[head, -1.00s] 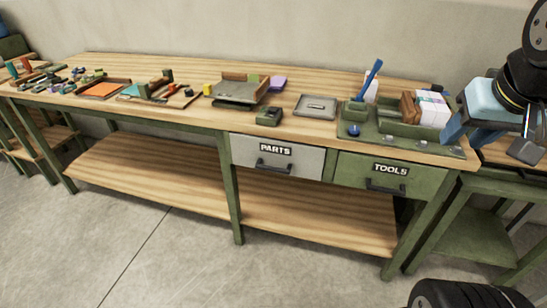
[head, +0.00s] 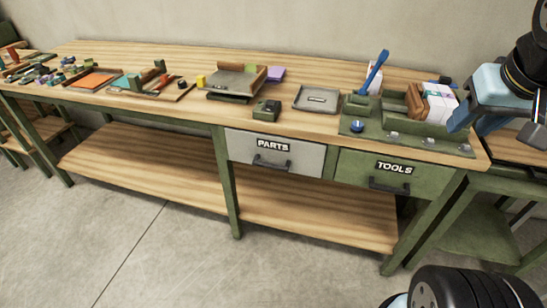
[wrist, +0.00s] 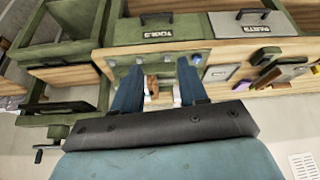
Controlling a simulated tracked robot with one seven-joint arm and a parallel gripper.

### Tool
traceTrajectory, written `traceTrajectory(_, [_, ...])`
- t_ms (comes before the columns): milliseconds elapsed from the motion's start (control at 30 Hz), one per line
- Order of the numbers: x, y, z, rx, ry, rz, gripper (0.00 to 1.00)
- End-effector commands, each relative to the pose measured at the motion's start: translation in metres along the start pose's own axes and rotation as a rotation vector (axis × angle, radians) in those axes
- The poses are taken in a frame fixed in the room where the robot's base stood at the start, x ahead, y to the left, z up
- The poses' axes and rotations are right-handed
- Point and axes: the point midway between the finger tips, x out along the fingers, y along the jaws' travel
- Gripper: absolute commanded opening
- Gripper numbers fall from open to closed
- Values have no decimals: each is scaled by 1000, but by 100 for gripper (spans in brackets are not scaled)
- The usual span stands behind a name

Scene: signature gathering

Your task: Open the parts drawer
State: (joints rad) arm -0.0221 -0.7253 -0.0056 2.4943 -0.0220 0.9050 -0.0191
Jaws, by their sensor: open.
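The parts drawer (head: 300,157) has a pale grey front with a PARTS label and a dark bar handle (head: 272,163). It looks closed, under the bench top, left of the green tools drawer (head: 410,168). In the wrist view, which is upside down, the parts drawer (wrist: 228,24) is at the upper right and the tools drawer (wrist: 180,31) is left of it. My gripper (wrist: 159,66) is open, with two blue fingers over the bench end and nothing seen gripped. It is apart from the parts handle. In the head view it is partly at the right edge.
The wooden bench (head: 330,84) carries a green organizer (head: 420,148), a grey tray (head: 316,98), a small green box (head: 266,110) and several small parts at left. Bench legs and a lower shelf (head: 310,215) stand below the drawers. The floor (head: 200,270) in front is clear.

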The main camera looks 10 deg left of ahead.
Motion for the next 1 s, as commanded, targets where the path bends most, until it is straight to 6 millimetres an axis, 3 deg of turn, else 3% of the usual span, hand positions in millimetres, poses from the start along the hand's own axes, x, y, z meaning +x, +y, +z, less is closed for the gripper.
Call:
traceTrajectory(467, [83,-12,-31,-646,-316,72,43])
traceTrajectory(1000, [188,-70,-59,-1525,-671,200,43])
